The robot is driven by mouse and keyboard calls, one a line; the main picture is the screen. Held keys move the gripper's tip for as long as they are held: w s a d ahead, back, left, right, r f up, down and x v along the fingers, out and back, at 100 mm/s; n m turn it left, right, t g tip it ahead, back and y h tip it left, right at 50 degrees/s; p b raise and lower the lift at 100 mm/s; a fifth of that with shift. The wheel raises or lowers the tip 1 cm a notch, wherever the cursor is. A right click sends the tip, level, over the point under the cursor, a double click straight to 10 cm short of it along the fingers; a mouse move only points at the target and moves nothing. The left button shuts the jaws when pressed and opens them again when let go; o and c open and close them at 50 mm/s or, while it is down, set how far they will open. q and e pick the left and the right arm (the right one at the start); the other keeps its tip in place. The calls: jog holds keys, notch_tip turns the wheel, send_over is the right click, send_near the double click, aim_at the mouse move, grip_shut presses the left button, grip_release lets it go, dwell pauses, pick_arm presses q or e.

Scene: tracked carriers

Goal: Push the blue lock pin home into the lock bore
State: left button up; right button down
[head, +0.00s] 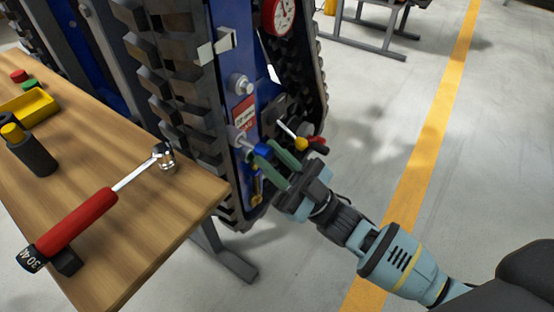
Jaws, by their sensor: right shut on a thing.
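The blue lock pin (261,150) shows only as a short blue piece at the fingertips of my right gripper (268,158). The gripper's green fingers are shut on it, in front of the blue carrier panel (231,68). A grey metal boss (236,134) sits on the panel just left of the pin; it looks like the lock bore. I cannot tell how deep the pin sits, as the fingers hide part of it. My left gripper is not in view.
A wooden bench (140,230) at left holds a red-handled torque wrench (80,222), a yellow tray (30,105) and a dark cylinder (32,152). Black tracks (185,90) flank the panel.

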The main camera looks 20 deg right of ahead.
aim_at(253, 148)
jog(key=shift+w+a, duration=0.15)
jog(key=shift+w, duration=0.1)
jog(key=shift+w+a, duration=0.2)
jog(key=shift+w+a+b, duration=0.4)
jog(key=shift+w+b, duration=0.05)
jog(key=shift+w, duration=0.15)
jog(key=shift+w+a, duration=0.3)
jog(key=c, duration=1.1)
grip_release()
jog(key=shift+c, duration=0.2)
